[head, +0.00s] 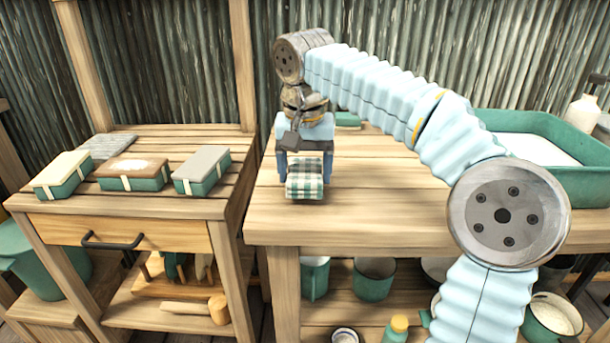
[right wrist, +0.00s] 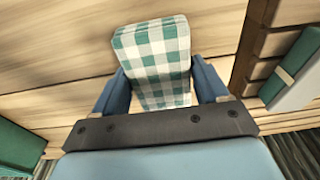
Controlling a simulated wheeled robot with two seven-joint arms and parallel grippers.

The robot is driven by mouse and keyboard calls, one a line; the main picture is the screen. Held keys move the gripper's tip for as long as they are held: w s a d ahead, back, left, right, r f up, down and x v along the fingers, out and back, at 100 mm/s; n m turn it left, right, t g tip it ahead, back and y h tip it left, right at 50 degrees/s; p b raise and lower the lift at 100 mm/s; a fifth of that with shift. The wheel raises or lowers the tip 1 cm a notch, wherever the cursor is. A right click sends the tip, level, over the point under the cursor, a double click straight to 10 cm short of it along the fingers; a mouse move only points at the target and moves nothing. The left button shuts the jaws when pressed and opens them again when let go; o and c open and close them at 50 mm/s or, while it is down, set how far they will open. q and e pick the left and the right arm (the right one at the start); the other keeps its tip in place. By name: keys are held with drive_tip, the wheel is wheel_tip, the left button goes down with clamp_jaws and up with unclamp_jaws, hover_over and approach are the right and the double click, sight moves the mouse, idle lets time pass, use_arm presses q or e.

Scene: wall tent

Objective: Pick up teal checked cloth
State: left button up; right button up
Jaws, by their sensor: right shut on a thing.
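The teal checked cloth (head: 305,178) is a folded teal and white checked bundle at the left end of the right-hand wooden table. My right gripper (head: 305,182) points down over it, with one blue finger on each side. The right wrist view shows the cloth (right wrist: 153,60) between the two fingers of my right gripper (right wrist: 160,88), which is shut on it. Whether the cloth still touches the tabletop is hard to tell. My left gripper is not in view.
The right-hand table (head: 400,205) has clear wood in front. A green tub (head: 585,175) stands at its right. A lower table (head: 190,207) at left holds several strapped boxes, including a grey-topped one (head: 202,172). Mugs, including a green mug (head: 374,279), stand below.

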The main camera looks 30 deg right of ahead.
drive_tip(key=a+r, duration=0.1)
drive_tip(key=r, duration=0.1)
drive_tip(key=s+a+r+p, duration=0.1)
drive_tip(key=r, duration=0.1)
drive_tip(key=a+r, duration=0.2)
drive_tip(key=r, duration=0.1)
drive_tip(key=shift+s+a+p, duration=0.1)
drive_tip(key=shift+s+p, duration=0.1)
drive_tip(key=shift+p, duration=0.2)
drive_tip(key=s+a+r, duration=0.3)
drive_tip(key=a+r, duration=0.1)
drive_tip(key=a, duration=0.5)
drive_tip(key=shift+s+r+p, duration=0.15)
drive_tip(key=shift+s+p, duration=0.05)
drive_tip(key=shift+p, duration=0.1)
